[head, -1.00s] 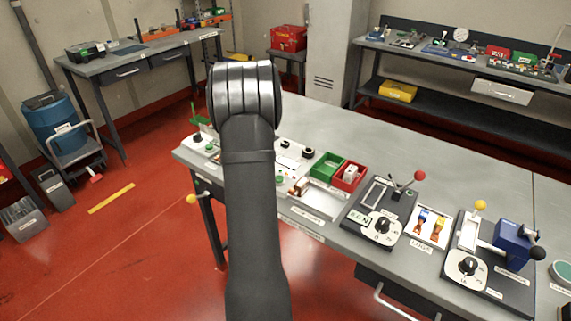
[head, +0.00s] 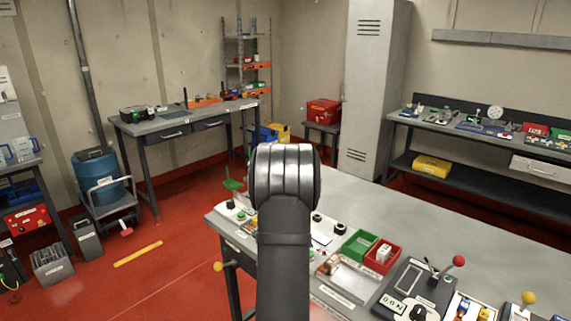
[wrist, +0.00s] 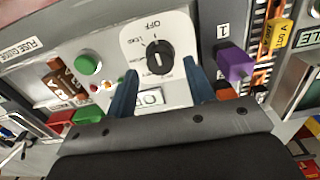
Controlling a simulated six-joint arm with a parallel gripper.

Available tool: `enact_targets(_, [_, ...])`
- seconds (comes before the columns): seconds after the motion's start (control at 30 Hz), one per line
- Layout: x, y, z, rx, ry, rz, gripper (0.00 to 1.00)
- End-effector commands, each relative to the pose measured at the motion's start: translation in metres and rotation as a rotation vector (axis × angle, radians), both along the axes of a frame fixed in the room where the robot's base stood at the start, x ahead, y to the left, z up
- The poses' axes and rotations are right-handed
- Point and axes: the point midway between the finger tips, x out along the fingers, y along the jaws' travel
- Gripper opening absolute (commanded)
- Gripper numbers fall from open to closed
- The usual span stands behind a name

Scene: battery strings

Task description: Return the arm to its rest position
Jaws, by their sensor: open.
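My gripper (wrist: 160,68) shows in the wrist view with its two blue fingers apart and nothing between them. A panel with a black rotary knob (wrist: 160,58) on a white plate faces it, and the knob appears between the fingertips. I cannot tell the exact gap to the panel; no grip on the knob shows. In the head view only my dark arm rises at the centre, in front of the bench (head: 440,215); my gripper is hidden there.
In the wrist view a green button (wrist: 88,64) lies left of the knob, and a purple connector (wrist: 235,62) and a yellow one (wrist: 280,33) lie right. The bench holds a green bin (head: 358,243), a red bin (head: 383,259) and a red-knobbed lever (head: 458,261).

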Motion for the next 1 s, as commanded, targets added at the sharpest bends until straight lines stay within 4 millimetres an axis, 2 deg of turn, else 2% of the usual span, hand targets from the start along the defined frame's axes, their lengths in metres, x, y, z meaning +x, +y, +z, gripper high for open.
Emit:
enact_targets(0.17, [-0.001, 0.000, -0.031, 0.000, 0.003, 0.000, 0.49])
enact_targets(0.6, [0.000, 0.000, -0.026, 0.000, 0.000, 0.340, 0.49])
enact_targets(1.0, [0.000, 0.000, -0.026, -0.001, -0.001, 0.435, 0.49])
